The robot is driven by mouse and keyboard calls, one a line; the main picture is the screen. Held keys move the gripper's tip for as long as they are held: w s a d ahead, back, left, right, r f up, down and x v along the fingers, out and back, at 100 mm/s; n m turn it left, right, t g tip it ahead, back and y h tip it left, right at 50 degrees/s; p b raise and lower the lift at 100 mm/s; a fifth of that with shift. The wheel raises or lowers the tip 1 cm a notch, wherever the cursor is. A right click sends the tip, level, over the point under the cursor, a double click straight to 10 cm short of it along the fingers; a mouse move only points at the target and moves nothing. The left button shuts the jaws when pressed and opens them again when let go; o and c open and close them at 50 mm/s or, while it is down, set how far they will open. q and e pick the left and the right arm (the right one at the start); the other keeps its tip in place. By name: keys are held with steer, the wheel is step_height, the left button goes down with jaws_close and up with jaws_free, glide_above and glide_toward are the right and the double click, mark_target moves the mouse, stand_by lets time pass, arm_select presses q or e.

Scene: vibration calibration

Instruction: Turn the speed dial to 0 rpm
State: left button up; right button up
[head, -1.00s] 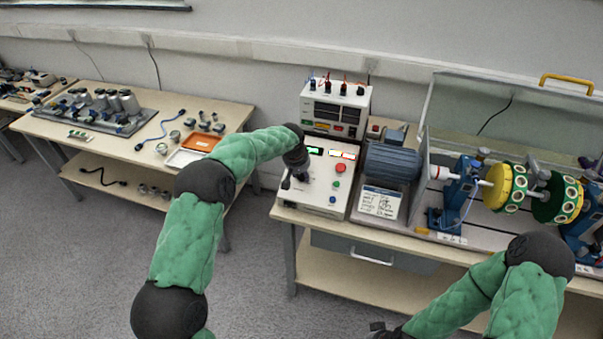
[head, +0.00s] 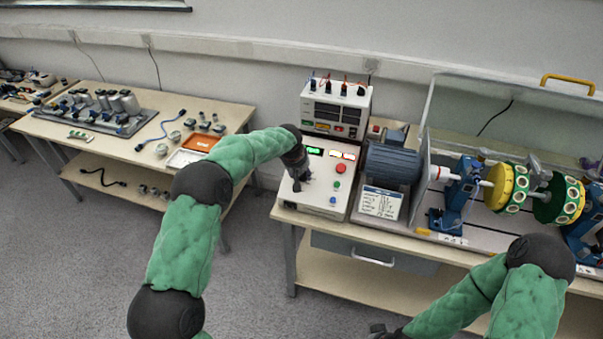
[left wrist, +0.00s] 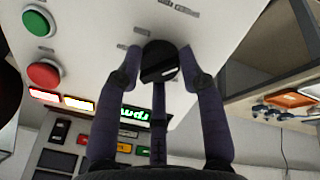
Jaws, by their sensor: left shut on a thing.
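The speed dial (left wrist: 160,64) is a black round knob with a white mark, on the pale panel of the control box (head: 322,200). In the left wrist view my left gripper (left wrist: 160,60) has one finger on each side of the dial and is shut on it. In the head view the left gripper (head: 299,181) is over the panel's left part and hides the dial. A green lit display (left wrist: 133,114) reads "rpm" upside down in the wrist view; its number cannot be read. My right gripper (head: 381,330) is partly visible at the bottom edge; its fingers are unclear.
A red button (head: 340,168) and a green one (head: 337,183) sit right of the dial. A meter unit (head: 335,107) stands behind the box. A motor (head: 391,163) and rotor rig stand to the right. A side table (head: 130,150) holds parts and trays.

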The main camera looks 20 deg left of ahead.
arm_select(q)
steer(key=shift+w+a+r, duration=0.1)
steer(key=shift+w+r, duration=0.05)
steer(key=o, duration=1)
steer(key=shift+c, duration=0.2)
steer(key=shift+o, duration=0.9)
steer(key=v, duration=1.1)
steer(key=shift+s+r, duration=0.2)
steer(key=shift+r, duration=0.15)
